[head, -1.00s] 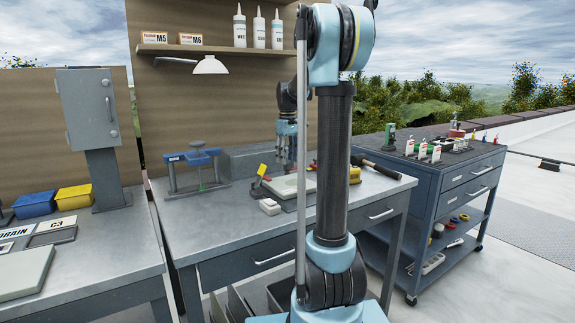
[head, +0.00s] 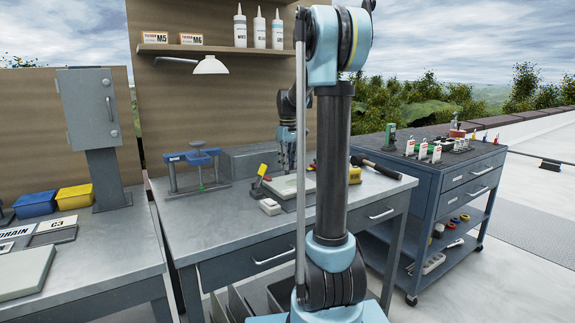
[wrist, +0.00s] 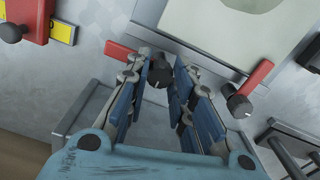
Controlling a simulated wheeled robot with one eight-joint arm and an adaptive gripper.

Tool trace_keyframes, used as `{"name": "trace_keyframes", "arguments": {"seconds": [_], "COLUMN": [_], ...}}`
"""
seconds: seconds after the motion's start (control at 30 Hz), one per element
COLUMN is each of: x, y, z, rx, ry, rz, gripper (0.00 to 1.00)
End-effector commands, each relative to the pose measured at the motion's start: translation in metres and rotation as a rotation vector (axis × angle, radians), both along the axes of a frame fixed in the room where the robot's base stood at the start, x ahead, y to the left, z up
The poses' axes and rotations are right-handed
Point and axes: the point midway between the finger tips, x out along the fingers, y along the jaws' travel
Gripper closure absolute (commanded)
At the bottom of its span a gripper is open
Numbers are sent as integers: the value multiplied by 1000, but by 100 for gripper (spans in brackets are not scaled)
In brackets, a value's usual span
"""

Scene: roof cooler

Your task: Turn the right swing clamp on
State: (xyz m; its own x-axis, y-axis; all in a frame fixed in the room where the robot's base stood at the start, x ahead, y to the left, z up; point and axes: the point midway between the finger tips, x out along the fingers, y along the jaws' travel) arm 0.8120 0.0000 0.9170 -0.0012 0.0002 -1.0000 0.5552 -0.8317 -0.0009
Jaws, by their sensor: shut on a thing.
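In the wrist view, one swing clamp has a red arm (wrist: 122,51) and a dark round knob (wrist: 160,73). My gripper (wrist: 162,80) is shut on this knob, one finger on each side. The left finger hides part of the red arm. A second clamp with a red arm (wrist: 257,76) and dark knob (wrist: 240,104) stands to the right in that view, apart from the fingers. Both are beside a pale plate (wrist: 205,30). In the head view my gripper (head: 287,165) points down behind the plate (head: 290,187); the clamps are too small to make out clearly there.
A yellow and red item (wrist: 60,32) is at the upper left of the wrist view. On the bench, a blue frame (head: 197,165) stands left and a hammer (head: 375,166) lies right. A grey block (head: 250,160) stands at the back. The bench front left is clear.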

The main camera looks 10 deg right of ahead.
Motion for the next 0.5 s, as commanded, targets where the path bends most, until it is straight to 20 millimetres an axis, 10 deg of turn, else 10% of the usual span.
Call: {"name": "trace_keyframes", "arguments": {"seconds": [0.5], "x": [0], "y": [-1], "z": [0], "rx": [-1], "ry": [-1], "rz": [-242], "gripper": [100]}}
